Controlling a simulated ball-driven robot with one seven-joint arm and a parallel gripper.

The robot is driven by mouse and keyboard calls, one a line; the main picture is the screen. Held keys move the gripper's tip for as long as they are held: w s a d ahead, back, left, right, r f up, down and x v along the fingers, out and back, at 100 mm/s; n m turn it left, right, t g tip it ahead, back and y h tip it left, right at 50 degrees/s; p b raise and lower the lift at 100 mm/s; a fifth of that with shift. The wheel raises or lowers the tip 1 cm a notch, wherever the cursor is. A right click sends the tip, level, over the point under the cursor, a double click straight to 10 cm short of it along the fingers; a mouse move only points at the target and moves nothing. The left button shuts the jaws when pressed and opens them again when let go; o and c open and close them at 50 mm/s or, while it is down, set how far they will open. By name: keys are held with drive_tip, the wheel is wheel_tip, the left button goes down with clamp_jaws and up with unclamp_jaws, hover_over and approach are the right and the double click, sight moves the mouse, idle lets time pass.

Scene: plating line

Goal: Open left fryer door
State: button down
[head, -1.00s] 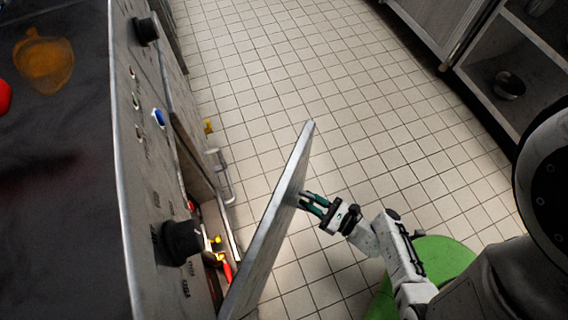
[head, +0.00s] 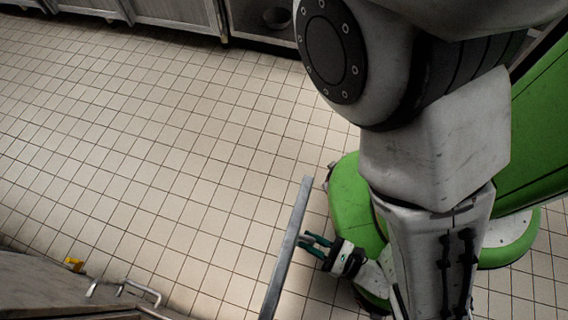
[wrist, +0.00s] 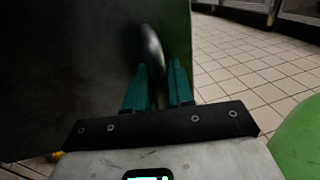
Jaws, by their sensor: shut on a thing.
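The left fryer door (head: 290,245) stands open, swung out from the fryer front. In the head view I see it nearly edge-on as a narrow grey panel. My gripper (head: 304,241) is at the door's right face. In the wrist view the door (wrist: 70,70) is a dark panel filling the left and middle. There my gripper's green fingers (wrist: 158,88) are shut on the door's handle (wrist: 153,50), a curved metal bar between them. The lower end of the door and its hinge are out of the head view.
The fryer front (head: 40,290) is at the lower left, with another metal handle (head: 140,290) and a yellow part (head: 73,265). My green base stands just right of the door. Tiled floor (head: 150,150) is clear up to cabinets (head: 180,15) at the back.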

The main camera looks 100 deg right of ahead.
drive_tip(key=shift+s+a+m+g+h, duration=0.4)
drive_tip(key=shift+s+a+h, duration=0.1)
drive_tip(key=shift+s+a, duration=0.45)
drive_tip(key=shift+d, duration=0.1)
drive_tip(key=c, duration=1.1)
unclamp_jaws()
drive_tip(key=shift+s, duration=0.1)
drive_tip(key=shift+b+v, duration=1.4)
drive_tip(key=shift+v, duration=3.95)
